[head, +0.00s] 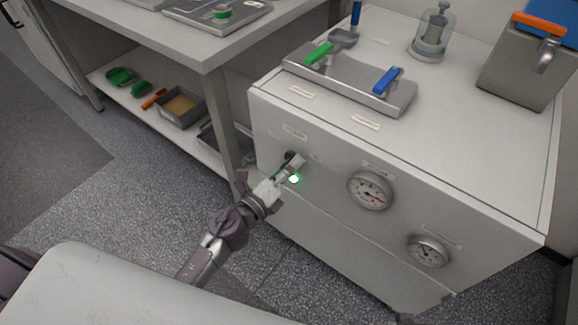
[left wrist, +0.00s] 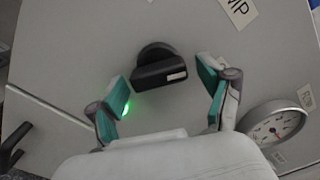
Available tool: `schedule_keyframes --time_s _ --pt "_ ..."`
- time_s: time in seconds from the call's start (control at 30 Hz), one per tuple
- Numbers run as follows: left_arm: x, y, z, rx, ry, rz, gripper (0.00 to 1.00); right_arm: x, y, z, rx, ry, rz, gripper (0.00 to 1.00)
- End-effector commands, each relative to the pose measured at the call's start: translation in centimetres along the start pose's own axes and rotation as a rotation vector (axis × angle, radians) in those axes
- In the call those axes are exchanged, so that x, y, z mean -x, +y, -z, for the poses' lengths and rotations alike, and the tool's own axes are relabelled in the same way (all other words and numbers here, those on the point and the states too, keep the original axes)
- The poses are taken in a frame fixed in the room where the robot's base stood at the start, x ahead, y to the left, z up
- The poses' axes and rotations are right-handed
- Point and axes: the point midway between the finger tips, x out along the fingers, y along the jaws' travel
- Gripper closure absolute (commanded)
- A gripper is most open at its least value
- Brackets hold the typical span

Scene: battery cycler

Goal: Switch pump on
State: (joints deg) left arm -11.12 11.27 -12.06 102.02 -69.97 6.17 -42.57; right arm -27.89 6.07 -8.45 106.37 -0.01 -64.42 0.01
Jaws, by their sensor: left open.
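The pump switch (left wrist: 159,68) is a black rotary knob with a small white mark on its bar, on the front panel of the white cabinet (head: 470,205). In the left wrist view its bar lies nearly level, slightly tilted. My left gripper (head: 292,163) is at the panel by the knob and partly hides it in the head view. In the left wrist view the open fingers (left wrist: 168,92) stand on either side of the knob, apart from it. A green lamp (head: 293,179) glows below the knob; the left finger partly covers it. My right gripper is out of view.
Two round gauges (head: 370,190) (head: 429,251) sit on the panel to the right. A metal tray (head: 353,84) with green and blue handles, a glass vessel (head: 433,35) and a metal box (head: 520,75) stand on top. A workbench (head: 190,45) stands to the left.

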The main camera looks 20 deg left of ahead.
Motion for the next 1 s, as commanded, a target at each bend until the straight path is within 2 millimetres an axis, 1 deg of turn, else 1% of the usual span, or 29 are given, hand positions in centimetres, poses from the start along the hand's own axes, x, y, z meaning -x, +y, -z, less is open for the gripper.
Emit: schedule_keyframes --time_s 0.13,0.23,0.37,0.6,0.7,0.83,1.0 --pt "0.1 0.0 0.0 0.001 -0.001 0.0 0.21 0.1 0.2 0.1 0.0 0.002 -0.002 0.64" --pt "0.9 0.0 0.0 0.003 -0.001 -0.001 0.21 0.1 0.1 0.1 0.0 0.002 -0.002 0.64" --pt "3.2 0.1 0.0 0.005 -0.001 -0.003 0.21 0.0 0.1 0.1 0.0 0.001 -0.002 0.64" --pt "8.4 0.1 0.1 0.005 -0.002 -0.004 0.21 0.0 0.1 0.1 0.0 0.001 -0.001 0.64" --pt "10.0 0.0 0.0 0.002 -0.001 -0.003 0.21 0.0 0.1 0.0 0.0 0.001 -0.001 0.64" --pt "11.4 0.1 0.1 0.002 0.0 -0.002 0.21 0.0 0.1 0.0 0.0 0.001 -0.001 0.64" --pt "12.0 0.0 0.0 0.0 -0.001 0.0 0.21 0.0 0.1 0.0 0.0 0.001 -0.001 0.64"
